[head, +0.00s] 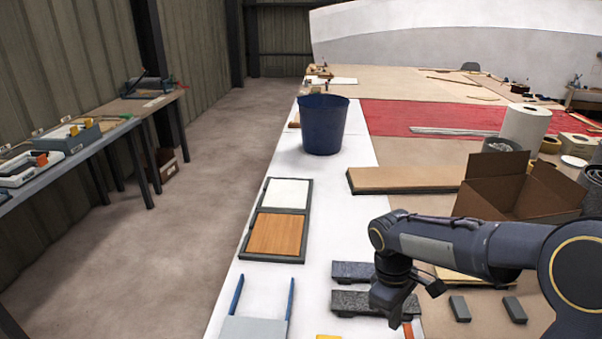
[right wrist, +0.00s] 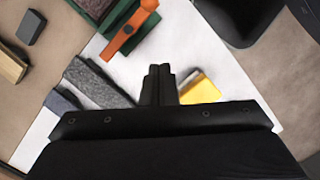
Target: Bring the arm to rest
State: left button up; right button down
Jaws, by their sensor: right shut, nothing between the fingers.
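My right arm (head: 450,245) comes in from the right in the head view, over the front of the long table. My right gripper (head: 392,300) points down beside two dark grey blocks, with nothing in its jaws. In the right wrist view the right gripper (right wrist: 158,85) shows its two fingers closed together. Below it in that view are the grey blocks (right wrist: 95,80), an orange and green item (right wrist: 130,28) and a yellow item (right wrist: 200,90). My left gripper is in neither view.
A blue bucket (head: 324,125) and a framed panel pair (head: 276,218) stand on the white strip of the table (head: 350,190). An open cardboard box (head: 515,190) and a wooden board (head: 405,180) lie near the arm. The floor aisle (head: 180,230) at left is clear.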

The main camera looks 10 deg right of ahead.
jog(key=s+a+r+m+t+y, duration=0.2)
jog(key=s+r+m+t, duration=0.1)
jog(key=s, duration=0.5)
jog(key=s+a+r+m+t+y, duration=0.3)
jog(key=s+m, duration=0.3)
jog(key=s, duration=0.2)
jog(key=shift+r+t, duration=0.15)
jog(key=shift+t, duration=0.65)
jog(key=shift+a, duration=0.1)
